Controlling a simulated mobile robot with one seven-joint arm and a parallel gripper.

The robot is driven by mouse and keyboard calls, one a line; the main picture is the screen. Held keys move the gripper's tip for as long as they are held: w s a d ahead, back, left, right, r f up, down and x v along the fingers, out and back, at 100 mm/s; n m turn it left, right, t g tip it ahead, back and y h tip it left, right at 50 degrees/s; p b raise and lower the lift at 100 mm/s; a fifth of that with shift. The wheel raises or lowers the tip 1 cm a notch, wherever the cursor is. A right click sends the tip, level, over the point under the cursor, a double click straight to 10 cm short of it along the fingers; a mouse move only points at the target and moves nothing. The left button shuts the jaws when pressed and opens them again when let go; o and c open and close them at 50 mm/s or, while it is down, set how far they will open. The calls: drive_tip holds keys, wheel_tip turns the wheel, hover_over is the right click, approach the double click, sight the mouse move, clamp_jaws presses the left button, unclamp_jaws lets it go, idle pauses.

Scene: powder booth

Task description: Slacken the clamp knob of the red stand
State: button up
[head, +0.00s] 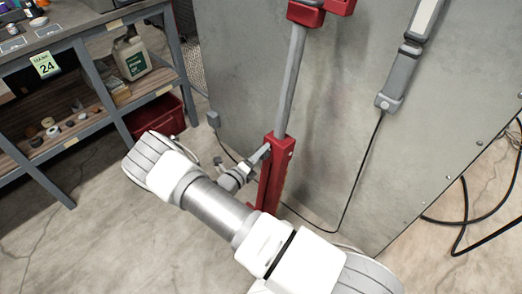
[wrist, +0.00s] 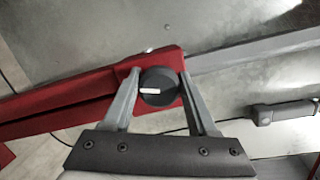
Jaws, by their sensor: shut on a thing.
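The red stand (head: 280,160) stands upright before a grey metal panel, with a grey pole rising out of its red lower column. In the wrist view the red column (wrist: 75,95) runs across the picture from the left and the grey pole (wrist: 260,47) leaves it to the right. The clamp knob (wrist: 158,88) is round and black with a white mark. My gripper (wrist: 158,82) has one finger on each side of the knob and is shut on it. In the head view my gripper (head: 262,154) is at the column's top, and the knob cannot be made out.
A shelf bench (head: 85,40) with a jug (head: 132,57) stands at the left, a red crate (head: 155,117) by it. A grey lamp-like bar (head: 402,75) hangs on the panel, its black cable (head: 362,175) trailing down. More black hoses lie at the right.

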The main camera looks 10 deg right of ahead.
drive_tip(key=n+p, duration=0.1)
drive_tip(key=n, duration=0.5)
drive_tip(key=shift+f+y+p, duration=0.1)
drive_tip(key=shift+y+p, duration=0.2)
drive_tip(key=shift+p, duration=0.1)
drive_tip(key=shift+n, duration=0.3)
drive_tip(key=o, duration=1.4)
drive_tip(key=shift+c, duration=0.2)
drive_tip(key=p+v, duration=0.2)
drive_tip(key=v, duration=1.5)
drive_tip(key=shift+a+r, duration=0.25)
drive_tip(key=shift+r, duration=0.05)
